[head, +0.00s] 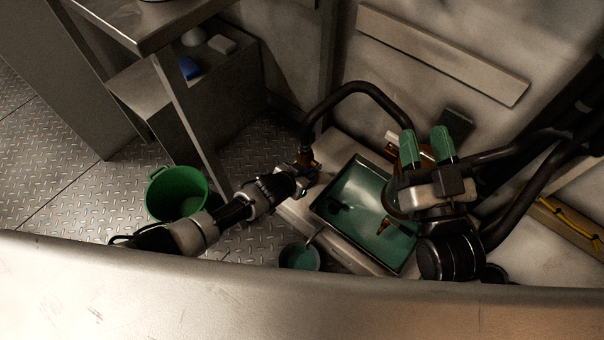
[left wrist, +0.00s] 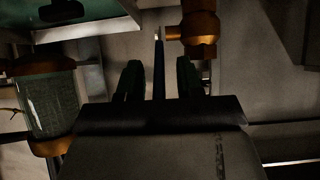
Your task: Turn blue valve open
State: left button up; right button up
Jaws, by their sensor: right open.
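A green-lined tray (head: 345,190) lies between the grippers. A green bucket (head: 177,193) and a small teal pot (head: 299,257) stand on the floor. A metal table (head: 150,30) is upper left. A glass cylinder (left wrist: 46,105) with orange caps is at left in the wrist view.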

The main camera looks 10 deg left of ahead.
pick_arm(q)
jog(key=shift+s+a+r, duration=0.1)
jog(key=shift+s+r, duration=0.05)
jog(key=shift+s, duration=0.05)
jog(key=p+v, duration=0.5)
jog(key=v, duration=0.5)
jog(key=shift+p, duration=0.35)
pick_arm(e)
jog(key=s+d+f+g+h, duration=0.4)
jog(key=s+f+g, duration=0.5)
jog(key=f+g, duration=0.5)
jog(key=shift+d+m+g, duration=0.3)
jog(key=shift+d+g, duration=0.25)
jog(key=shift+g, duration=0.05)
pick_arm(q)
jog(key=shift+s+a, duration=0.1)
jog(key=shift+c, duration=0.4)
pick_arm(e)
jog(key=shift+s, duration=0.1)
